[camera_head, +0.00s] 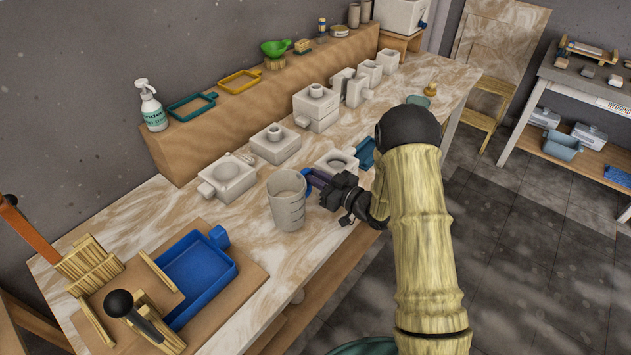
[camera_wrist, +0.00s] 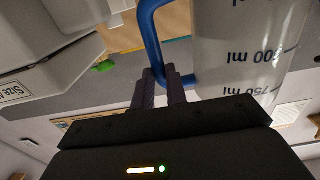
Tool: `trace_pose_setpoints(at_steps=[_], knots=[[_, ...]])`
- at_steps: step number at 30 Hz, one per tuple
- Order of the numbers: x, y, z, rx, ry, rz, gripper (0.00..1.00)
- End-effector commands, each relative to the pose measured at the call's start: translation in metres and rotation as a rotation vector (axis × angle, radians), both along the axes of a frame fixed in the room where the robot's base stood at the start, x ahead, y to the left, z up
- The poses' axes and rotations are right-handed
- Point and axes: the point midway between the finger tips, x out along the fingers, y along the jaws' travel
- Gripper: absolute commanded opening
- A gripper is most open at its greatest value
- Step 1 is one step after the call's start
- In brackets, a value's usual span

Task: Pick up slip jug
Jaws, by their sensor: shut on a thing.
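The slip jug (camera_head: 287,203) is a clear grey measuring jug with a blue handle. It is upright over the work table, near the table's front edge. In the wrist view, the jug (camera_wrist: 250,50) fills the right side, showing its volume marks and blue handle (camera_wrist: 150,32). My gripper (camera_head: 314,181) comes from the right and its dark fingers are shut on the blue handle. The fingers also show in the wrist view (camera_wrist: 165,85), around the lower part of the handle. I cannot tell whether the jug's base touches the table.
White plaster moulds (camera_head: 227,178) stand behind the jug, and another mould (camera_head: 337,163) is close behind my gripper. A blue tray (camera_head: 197,277) lies on a board to the left. A spray bottle (camera_head: 152,106) stands on the raised back shelf (camera_head: 188,140). Bare table lies left of the jug.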

Motion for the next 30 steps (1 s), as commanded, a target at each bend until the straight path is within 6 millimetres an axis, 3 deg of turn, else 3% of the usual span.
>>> trace_pose_setpoints(at_steps=[18,30], knots=[[0.001,0.000,0.060,0.006,-0.006,0.000,0.00],[0.000,0.000,0.080,0.005,-0.003,0.000,0.00]])
